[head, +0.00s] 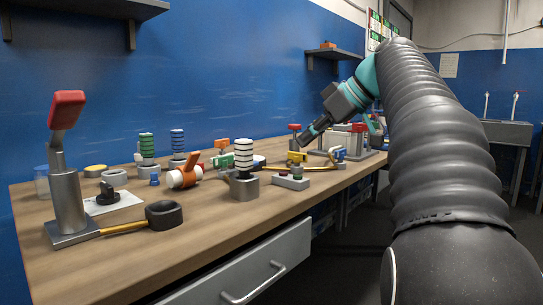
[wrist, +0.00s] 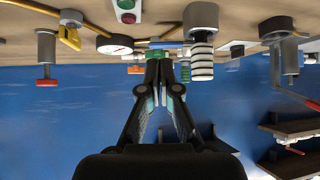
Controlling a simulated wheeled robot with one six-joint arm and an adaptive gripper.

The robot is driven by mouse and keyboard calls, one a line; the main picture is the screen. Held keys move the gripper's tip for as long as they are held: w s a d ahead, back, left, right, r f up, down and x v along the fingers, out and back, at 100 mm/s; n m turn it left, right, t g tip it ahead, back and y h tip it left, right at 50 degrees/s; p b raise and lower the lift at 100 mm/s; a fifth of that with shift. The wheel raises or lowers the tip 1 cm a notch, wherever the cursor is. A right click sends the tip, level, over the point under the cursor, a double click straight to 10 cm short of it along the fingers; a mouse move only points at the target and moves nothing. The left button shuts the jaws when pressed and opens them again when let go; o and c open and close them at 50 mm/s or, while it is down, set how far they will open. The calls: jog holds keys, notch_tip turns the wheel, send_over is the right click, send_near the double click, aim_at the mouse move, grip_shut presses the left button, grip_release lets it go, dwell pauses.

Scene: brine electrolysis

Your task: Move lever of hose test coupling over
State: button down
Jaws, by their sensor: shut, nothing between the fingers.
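My gripper (head: 305,141) is shut and empty, pointing down and left above the right part of the bench. In the wrist view its fingertips (wrist: 159,66) are together, below the bench items in the picture. I cannot tell for sure which fitting is the hose test coupling. The wrist view shows a yellow handle (wrist: 69,37) at upper left, apart from the fingers. I see no contact with any lever.
A black-and-white ringed post (head: 243,155) stands left of my gripper. A round gauge (wrist: 115,45) is near the fingers. The bench's front left wood (head: 110,270) is clear.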

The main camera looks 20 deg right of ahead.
jog(key=b+x, duration=0.2)
jog(key=x, duration=0.8)
jog(key=shift+a+f, duration=0.1)
jog(key=shift+a, duration=0.05)
jog(key=shift+w+a, duration=0.7)
jog(key=shift+w, duration=0.15)
jog(key=shift+w+a, duration=0.5)
jog(key=shift+w, duration=0.1)
jog(key=shift+w+a+r+n+p, duration=0.15)
jog(key=shift+r+n+p, duration=0.15)
jog(key=shift+p, duration=0.3)
